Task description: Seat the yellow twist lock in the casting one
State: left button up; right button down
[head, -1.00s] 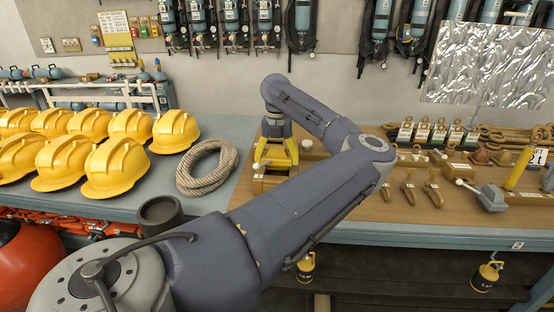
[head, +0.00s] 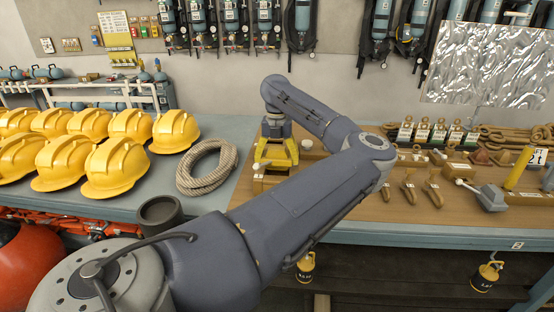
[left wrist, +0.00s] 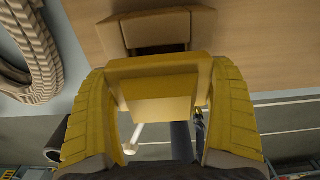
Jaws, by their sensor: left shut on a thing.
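My left gripper (head: 276,152) has yellow fingers and points down at the left end of the wooden board, partly behind my own arm. In the left wrist view the fingers (left wrist: 158,110) are shut on the yellow twist lock (left wrist: 160,95), a blocky body with a wider flange. A pale lever with a round end (left wrist: 132,140) shows below it. A tan block with a dark opening (left wrist: 155,32), seemingly the casting, lies just beyond the lock. I cannot tell whether the lock touches it or enters the opening. My right gripper is not in view.
A coiled rope (head: 207,168) lies left of the gripper, with yellow helmets (head: 117,167) further left. Hooks (head: 409,188), small labelled pieces and a grey lock-like part with a lever (head: 489,197) lie to the right. A dark cup (head: 161,215) stands near the front edge.

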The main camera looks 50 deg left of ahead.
aim_at(277, 168)
pick_arm(q)
jog(key=shift+f, duration=1.9)
jog(key=o, duration=1.3)
notch_tip(277, 168, up, 12)
